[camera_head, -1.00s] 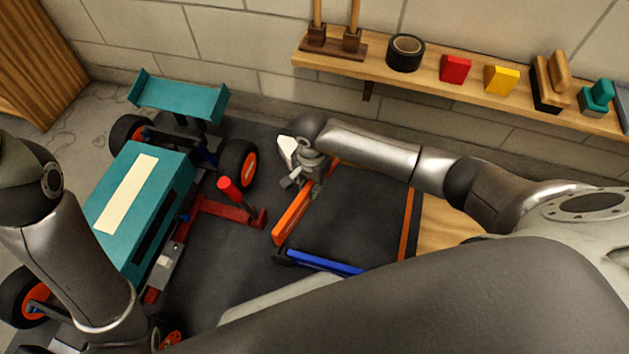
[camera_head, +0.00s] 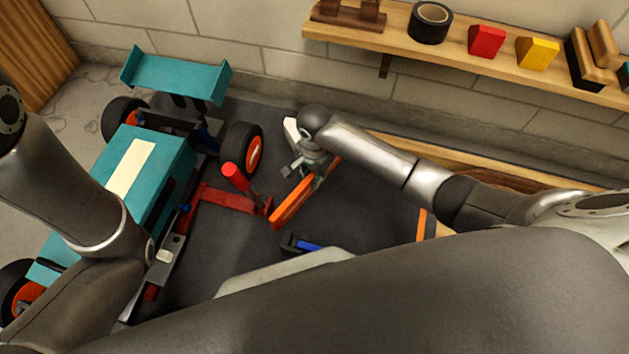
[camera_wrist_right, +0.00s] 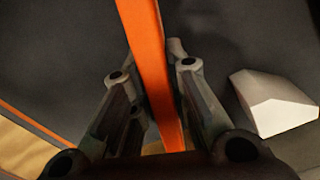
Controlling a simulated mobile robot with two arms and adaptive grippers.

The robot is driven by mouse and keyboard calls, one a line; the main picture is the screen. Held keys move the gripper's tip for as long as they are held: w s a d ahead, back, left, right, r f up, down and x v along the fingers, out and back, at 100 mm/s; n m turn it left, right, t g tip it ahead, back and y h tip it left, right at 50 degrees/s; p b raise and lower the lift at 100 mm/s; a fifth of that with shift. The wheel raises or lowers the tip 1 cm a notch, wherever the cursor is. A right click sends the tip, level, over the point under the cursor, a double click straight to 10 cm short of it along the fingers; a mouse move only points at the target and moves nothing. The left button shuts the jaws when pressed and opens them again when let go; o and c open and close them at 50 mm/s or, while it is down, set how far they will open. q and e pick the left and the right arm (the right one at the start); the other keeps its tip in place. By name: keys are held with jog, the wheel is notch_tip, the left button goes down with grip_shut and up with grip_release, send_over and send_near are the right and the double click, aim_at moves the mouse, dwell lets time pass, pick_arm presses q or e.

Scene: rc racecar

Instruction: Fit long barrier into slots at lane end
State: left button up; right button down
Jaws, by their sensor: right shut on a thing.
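My right gripper (camera_head: 318,178) is shut on a long orange barrier (camera_head: 291,205). The barrier runs from the gripper down and left over the dark mat, its lower left end close to the red bracket (camera_head: 228,198). I cannot tell whether they touch. In the right wrist view the barrier (camera_wrist_right: 143,35) passes between the two dark fingers of my right gripper (camera_wrist_right: 153,72). A blue rail (camera_head: 312,247) with a dark end block lies below the barrier, mostly hidden by my arm. I cannot make out slots. My left arm shows at left, its gripper out of view.
A teal race car (camera_head: 140,170) stands at left, with a red post (camera_head: 236,176) beside it. A white block (camera_head: 291,131) lies behind my right gripper. A wall shelf (camera_head: 462,55) holds tape and coloured blocks.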

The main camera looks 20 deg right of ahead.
notch_tip(320, 180, down, 3)
jog(key=shift+r+b, duration=0.15)
jog(key=shift+b, duration=0.5)
jog(key=shift+r, duration=0.1)
jog(key=c, duration=1.4)
grip_release()
